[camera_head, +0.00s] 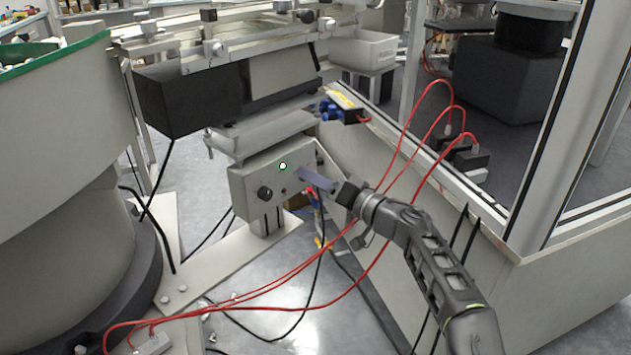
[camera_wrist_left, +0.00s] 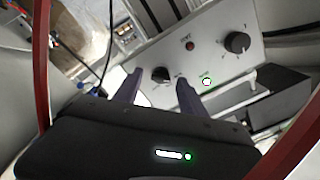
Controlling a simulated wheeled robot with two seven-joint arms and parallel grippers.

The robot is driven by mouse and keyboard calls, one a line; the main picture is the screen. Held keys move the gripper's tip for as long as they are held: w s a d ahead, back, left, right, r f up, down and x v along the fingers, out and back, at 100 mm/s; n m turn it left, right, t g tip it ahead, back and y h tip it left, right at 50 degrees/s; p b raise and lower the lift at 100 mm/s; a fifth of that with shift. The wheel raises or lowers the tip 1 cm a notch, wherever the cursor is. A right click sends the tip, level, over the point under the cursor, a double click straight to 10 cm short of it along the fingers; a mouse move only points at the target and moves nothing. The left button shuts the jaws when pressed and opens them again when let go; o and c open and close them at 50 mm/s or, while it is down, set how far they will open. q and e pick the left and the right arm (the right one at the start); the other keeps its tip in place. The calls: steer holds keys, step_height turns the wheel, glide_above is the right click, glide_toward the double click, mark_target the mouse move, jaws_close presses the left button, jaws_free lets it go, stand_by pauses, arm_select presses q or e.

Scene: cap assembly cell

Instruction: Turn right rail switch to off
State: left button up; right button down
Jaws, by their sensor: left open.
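A light grey control box (camera_head: 243,184) stands below the rail at the centre of the head view. Its left knob (camera_head: 264,193) is black, and a green light (camera_head: 282,166) glows on its face. The right switch is hidden behind my left gripper (camera_head: 304,176) in the head view. In the left wrist view the box appears upside down. There the right switch, a black knob (camera_wrist_left: 160,75), shows between the two open purple-grey fingers of my left gripper (camera_wrist_left: 159,80). I cannot tell whether the fingers touch it. Its dial marks are too small to read. My right gripper is not in view.
The box also has a small red button (camera_wrist_left: 190,46). Red cables (camera_head: 400,160) loop beside and behind my arm. A large round feeder (camera_head: 60,150) stands at the left. A framed machine wall (camera_head: 560,270) lies close on the right. A black cable hangs below the box.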

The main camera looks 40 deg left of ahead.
arm_select(q)
steer(key=shift+c, duration=0.6)
jaws_close()
steer(key=shift+f+m+p, duration=0.1)
steer(key=shift+m+p, duration=4.3)
steer(key=shift+p, duration=0.35)
